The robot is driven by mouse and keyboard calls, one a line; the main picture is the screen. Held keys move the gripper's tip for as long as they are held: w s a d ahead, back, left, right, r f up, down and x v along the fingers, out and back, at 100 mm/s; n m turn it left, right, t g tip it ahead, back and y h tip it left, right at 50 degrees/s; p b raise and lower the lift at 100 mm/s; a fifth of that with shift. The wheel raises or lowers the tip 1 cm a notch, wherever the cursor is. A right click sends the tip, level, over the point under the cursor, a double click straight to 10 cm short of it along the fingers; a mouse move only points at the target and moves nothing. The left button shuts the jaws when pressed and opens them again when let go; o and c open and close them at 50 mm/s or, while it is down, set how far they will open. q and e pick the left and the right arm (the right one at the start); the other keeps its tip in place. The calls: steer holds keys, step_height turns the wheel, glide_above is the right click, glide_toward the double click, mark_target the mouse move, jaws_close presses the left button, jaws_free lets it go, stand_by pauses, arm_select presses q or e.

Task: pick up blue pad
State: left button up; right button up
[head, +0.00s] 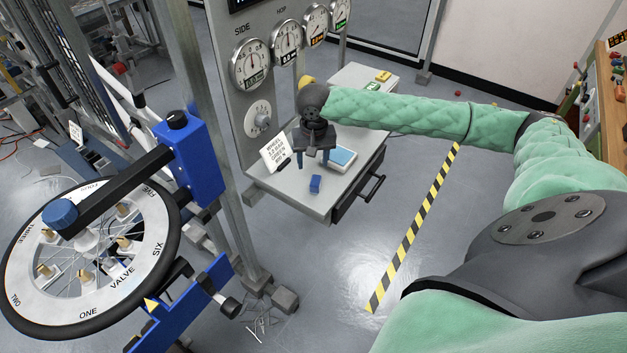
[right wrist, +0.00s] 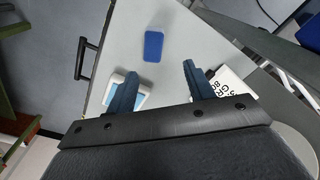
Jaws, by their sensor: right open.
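A small blue pad (head: 316,184) lies on the grey top of the drawer table, near its front edge. In the right wrist view the blue pad (right wrist: 153,46) lies flat beyond my fingertips, roughly in line with the gap between them. My right gripper (head: 311,162) points down over the table, just behind the pad. It is open, and nothing shows between its fingers (right wrist: 159,74). A white tray with a light-blue top (head: 341,158) lies to the right of the gripper; one finger partly covers it in the wrist view. My left gripper is not in view.
A white printed card (head: 274,151) stands left of the gripper, by the gauge panel (head: 245,100). The drawer table (head: 300,199) has a black handle in front. A large spoked wheel (head: 90,318) stands at left. A yellow item (head: 383,76) lies at the table's back.

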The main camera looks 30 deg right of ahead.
mark_target(315, 180)
steer(key=shift+s+a+m+g, duration=0.15)
steer(key=shift+s+m+g, duration=0.15)
steer(key=shift+m, duration=0.5)
steer(key=shift+s+d+m, duration=0.15)
steer(key=shift+s+m, duration=0.05)
steer(key=shift+m, duration=0.4)
steer(key=shift+s+d+m, duration=0.1)
steer(key=shift+s+m, duration=0.05)
steer(key=shift+m, duration=0.45)
steer(key=shift+w+a+f, duration=0.15)
steer(key=shift+f, duration=0.3)
steer(key=shift+f+p, duration=0.5)
steer(key=shift+f, duration=0.25)
steer(key=shift+f+p, duration=0.3)
steer(key=shift+f, duration=0.05)
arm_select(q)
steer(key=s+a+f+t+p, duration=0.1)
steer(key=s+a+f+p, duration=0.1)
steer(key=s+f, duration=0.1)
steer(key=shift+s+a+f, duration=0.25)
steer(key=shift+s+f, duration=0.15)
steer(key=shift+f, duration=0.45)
arm_select(e)
steer(key=shift+f, duration=2.35)
steer(key=c, duration=1.1)
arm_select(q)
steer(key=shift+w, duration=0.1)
arm_select(e)
steer(key=shift+c, duration=0.2)
